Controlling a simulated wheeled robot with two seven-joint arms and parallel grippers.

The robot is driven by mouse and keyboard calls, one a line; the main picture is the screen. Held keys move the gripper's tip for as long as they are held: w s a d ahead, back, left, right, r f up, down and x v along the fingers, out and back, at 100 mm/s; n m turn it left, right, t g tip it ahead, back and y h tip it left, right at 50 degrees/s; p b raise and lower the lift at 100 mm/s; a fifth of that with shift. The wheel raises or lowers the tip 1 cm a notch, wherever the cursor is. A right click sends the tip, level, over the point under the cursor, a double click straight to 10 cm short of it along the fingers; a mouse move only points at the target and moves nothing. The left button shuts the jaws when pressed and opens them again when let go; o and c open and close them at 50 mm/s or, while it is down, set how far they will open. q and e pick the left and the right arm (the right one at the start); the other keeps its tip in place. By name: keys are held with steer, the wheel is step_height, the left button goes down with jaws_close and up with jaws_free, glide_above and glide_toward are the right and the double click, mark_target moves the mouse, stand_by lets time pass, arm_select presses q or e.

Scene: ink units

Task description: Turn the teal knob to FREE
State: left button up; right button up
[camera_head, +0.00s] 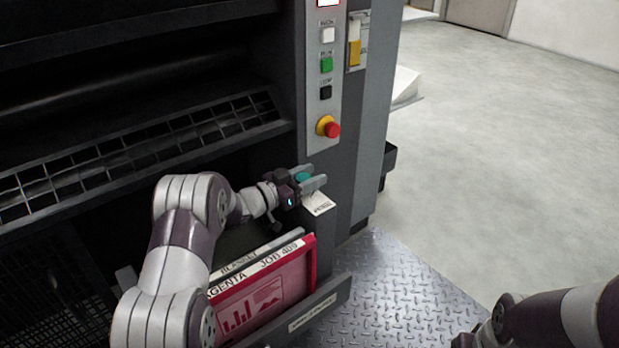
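The teal knob (302,176) is on the dark lower front of the machine, below the button panel. My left gripper (314,176) is at the knob, with one finger above it and one below it. The fingers are apart and the knob shows between them; whether they touch it I cannot tell. A small white label (318,203) shows just below the gripper; its print is too small to read. My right arm enters at the lower right, and its gripper is out of the picture.
A button panel (318,104) with a red emergency button (332,130) stands above the knob. A magenta plate (268,300) marked JOB 409 sits in a rack (335,291) below my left arm. Diamond-plate flooring (385,290) and open floor (510,140) lie to the right.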

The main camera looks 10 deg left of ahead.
arm_select(q)
steer(key=shift+c, duration=0.9)
steer(key=m+g+h+p, duration=0.1)
steer(key=g+h+p, duration=0.1)
steer(key=p, duration=0.1)
steer(key=shift+d+r+m, duration=0.1)
steer(key=shift+r+m, duration=0.1)
steer(key=shift+m, duration=0.2)
steer(key=shift+s+f+m+g+h+p, duration=0.1)
steer(key=shift+m+g+h+p, duration=0.15)
steer(key=shift+m+g+h, duration=0.2)
steer(key=shift+s+f+m+g+h+p, duration=0.1)
steer(key=shift+m+g+h+p, duration=0.2)
steer(key=shift+g, duration=0.25)
steer(key=shift+s+d+f+m+g+h, duration=0.1)
steer(key=shift+m+g+h, duration=0.2)
steer(key=shift+m+g, duration=0.15)
steer(key=shift+f+m+g+h, duration=0.1)
steer(key=shift+m+g+h, duration=0.2)
steer(key=shift+g, duration=0.25)
steer(key=shift+m+g+b, duration=0.4)
steer(key=shift+s+d+m+g+h+b, duration=0.15)
steer(key=shift+m+g+h+b, duration=0.45)
steer(key=shift+g, duration=0.4)
steer(key=shift+m+g, duration=0.3)
steer(key=shift+g, duration=0.2)
steer(key=shift+s+r, duration=0.1)
